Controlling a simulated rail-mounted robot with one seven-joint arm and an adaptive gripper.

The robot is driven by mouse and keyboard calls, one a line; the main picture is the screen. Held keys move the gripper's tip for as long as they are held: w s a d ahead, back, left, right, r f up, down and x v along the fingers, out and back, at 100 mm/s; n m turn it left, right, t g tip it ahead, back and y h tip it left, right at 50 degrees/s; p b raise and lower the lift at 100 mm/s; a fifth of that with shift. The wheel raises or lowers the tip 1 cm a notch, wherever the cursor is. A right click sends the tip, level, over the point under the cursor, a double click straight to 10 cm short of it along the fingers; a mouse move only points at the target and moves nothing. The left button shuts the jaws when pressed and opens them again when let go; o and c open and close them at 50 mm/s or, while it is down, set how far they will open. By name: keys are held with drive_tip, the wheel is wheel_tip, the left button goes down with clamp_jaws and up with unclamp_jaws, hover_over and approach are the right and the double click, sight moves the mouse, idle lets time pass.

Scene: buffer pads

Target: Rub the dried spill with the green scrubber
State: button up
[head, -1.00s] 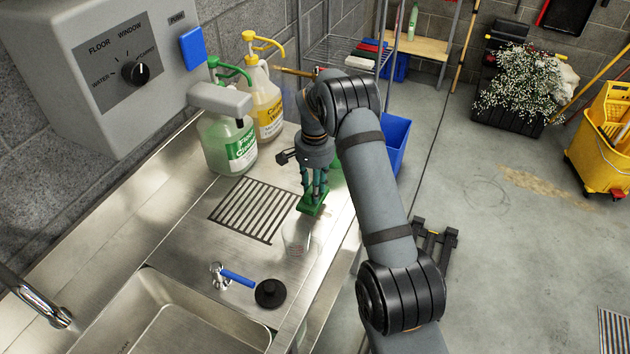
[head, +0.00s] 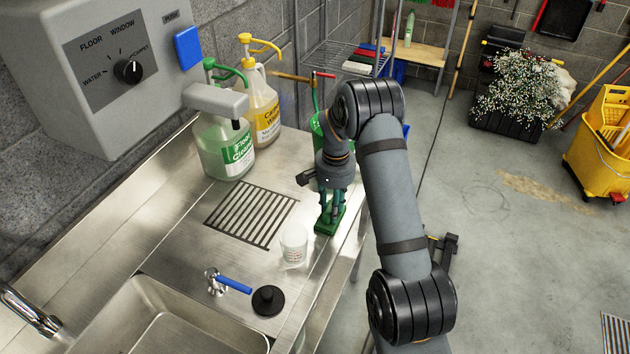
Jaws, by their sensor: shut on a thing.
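My gripper (head: 327,204) is shut on the green scrubber (head: 328,222), which is at the right edge of the steel counter (head: 190,245). I cannot tell whether the scrubber touches the counter. The scrubber is right of a small white translucent cup (head: 293,243). I cannot make out a clear dried spill on the counter near the scrubber; the gripper and scrubber hide part of the surface there. A tan stain (head: 550,190) shows on the floor at the far right, well away from my gripper.
A black drain grate (head: 250,213), a blue-handled valve (head: 232,284) and a black stopper (head: 268,299) are on the counter. Green-labelled (head: 225,150) and yellow-topped (head: 263,105) jugs stand behind. A sink (head: 165,325) is at front left. A green object (head: 319,130) is partly behind my arm.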

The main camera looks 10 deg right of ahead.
drive_tip(key=shift+s+d, duration=0.45)
drive_tip(key=shift+d, duration=0.25)
drive_tip(key=shift+s+d+r, duration=0.15)
drive_tip(key=shift+d+r, duration=0.05)
drive_tip(key=shift+w+a+f, duration=0.2)
drive_tip(key=shift+w+a, duration=0.25)
drive_tip(key=shift+a, duration=0.15)
drive_tip(key=shift+w+a+p, duration=0.2)
drive_tip(key=shift+w+a, duration=0.35)
drive_tip(key=shift+a, duration=0.3)
drive_tip(key=shift+w+a+p, duration=0.2)
drive_tip(key=shift+w+a, duration=0.35)
drive_tip(key=shift+a, duration=0.35)
drive_tip(key=shift+w+a+p, duration=0.2)
drive_tip(key=shift+w+a, duration=0.35)
drive_tip(key=shift+a, duration=0.3)
drive_tip(key=shift+w+a+r, duration=0.1)
drive_tip(key=shift+w+a, duration=0.1)
drive_tip(key=shift+a, duration=0.05)
wheel_tip(320, 180, up, 8)
drive_tip(key=p, duration=0.4)
drive_tip(key=shift+p, duration=0.4)
drive_tip(key=shift+s+d, duration=0.1)
